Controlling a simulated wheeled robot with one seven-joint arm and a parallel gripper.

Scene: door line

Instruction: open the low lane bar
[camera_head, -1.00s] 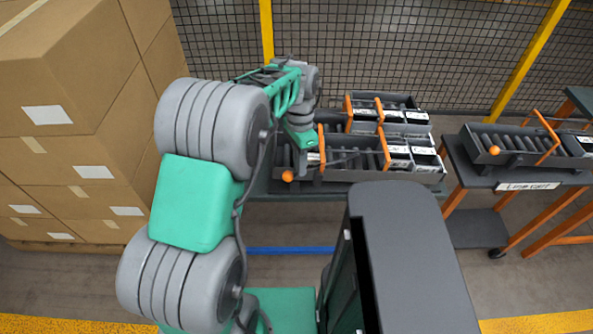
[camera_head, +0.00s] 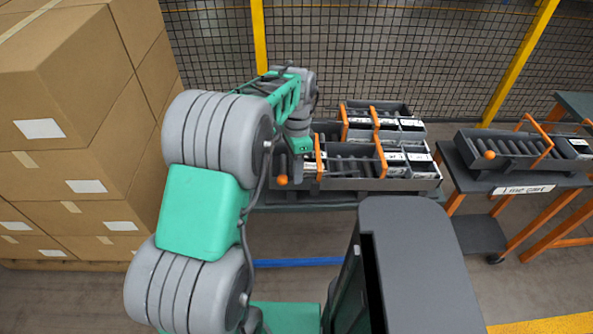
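The low front lane of the roller rack (camera_head: 350,184) stands on a bench beyond my arm. An upright orange bar (camera_head: 319,157) crosses it near its left end, and a second orange bar (camera_head: 381,160) stands further right. An orange ball knob (camera_head: 282,180) is at the front left corner. My gripper (camera_head: 299,172) points down at the lane's left end, between the knob and the left bar. The fingertips are small and partly hidden, so I cannot tell their opening or whether they touch the bar. White-labelled bins (camera_head: 395,168) sit at the lane's right end.
A higher lane (camera_head: 410,112) with orange bars lies behind. A cart (camera_head: 525,190) with another roller lane and orange knob stands to the right. Stacked cardboard boxes (camera_head: 75,110) fill the left. A mesh fence (camera_head: 400,50) closes the back.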

